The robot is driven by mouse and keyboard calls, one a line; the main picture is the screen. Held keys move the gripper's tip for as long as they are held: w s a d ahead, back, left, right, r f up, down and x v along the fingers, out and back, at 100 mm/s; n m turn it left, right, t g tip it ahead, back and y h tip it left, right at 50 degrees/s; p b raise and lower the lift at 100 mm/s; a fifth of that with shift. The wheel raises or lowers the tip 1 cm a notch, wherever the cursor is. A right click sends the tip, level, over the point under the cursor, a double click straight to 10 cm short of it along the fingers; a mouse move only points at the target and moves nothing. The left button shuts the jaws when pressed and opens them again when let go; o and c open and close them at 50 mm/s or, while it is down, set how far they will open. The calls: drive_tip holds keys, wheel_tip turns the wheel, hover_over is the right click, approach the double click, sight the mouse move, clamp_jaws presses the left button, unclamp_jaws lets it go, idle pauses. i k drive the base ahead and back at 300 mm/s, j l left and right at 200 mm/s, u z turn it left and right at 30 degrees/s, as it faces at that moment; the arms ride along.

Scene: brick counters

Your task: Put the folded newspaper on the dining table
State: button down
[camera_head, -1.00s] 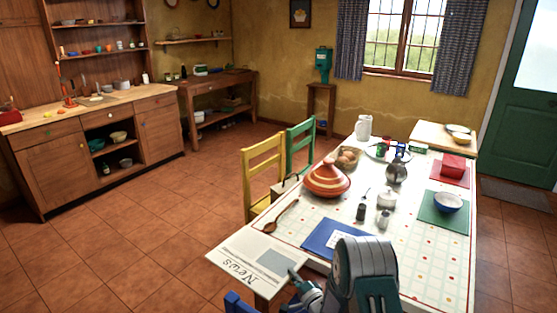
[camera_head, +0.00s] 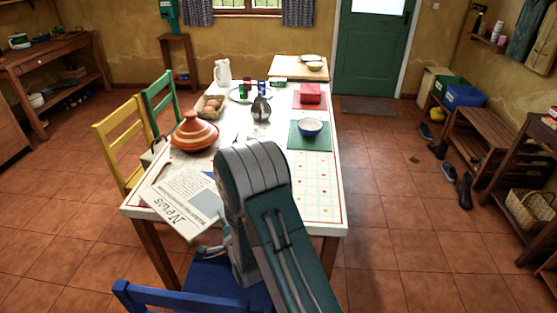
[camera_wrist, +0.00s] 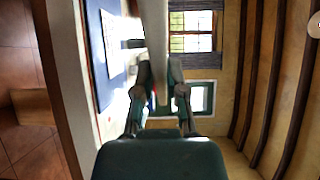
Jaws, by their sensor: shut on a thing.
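The folded newspaper (camera_head: 182,203) is a pale sheet headed "News". In the head view it appears over the near left corner of the white dining table (camera_head: 322,203), its near edge reaching past the table edge. My gripper (camera_head: 226,228) is at the newspaper's right near edge, partly hidden behind my arm. In the wrist view my gripper (camera_wrist: 162,92) is shut on the newspaper (camera_wrist: 155,35), seen edge-on as a pale strip between the fingers. The head view does not clearly show whether the newspaper touches the table.
A striped tagine (camera_head: 194,132) stands just beyond the newspaper. A blue chair (camera_head: 150,298) is in front, a yellow chair (camera_head: 117,143) at left. The table's right front is clear.

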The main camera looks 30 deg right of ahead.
sight(305, 183)
drive_tip(key=k+l+u, duration=0.15)
drive_tip(key=k+l, duration=0.15)
drive_tip(key=l, duration=0.2)
drive_tip(key=k+l+u, duration=0.1)
drive_tip(key=k+l, duration=0.2)
drive_tip(key=l, duration=0.2)
drive_tip(key=l+u, duration=0.2)
drive_tip(key=l, duration=0.35)
drive_tip(key=l+u, duration=0.25)
drive_tip(key=l, duration=0.25)
drive_tip(key=k+l+u, duration=0.2)
drive_tip(key=l, duration=0.3)
drive_tip(key=k+l+u, duration=0.1)
drive_tip(key=l+u, duration=0.15)
drive_tip(key=l, duration=0.25)
drive_tip(key=l+u, duration=0.3)
drive_tip(key=l, duration=0.65)
drive_tip(key=k+l+u, duration=0.1)
drive_tip(key=l+u, duration=0.2)
drive_tip(key=l, duration=0.65)
drive_tip(key=k+l, duration=0.1)
drive_tip(key=l, duration=0.4)
drive_tip(key=k+l+u, duration=0.1)
drive_tip(key=l, duration=0.4)
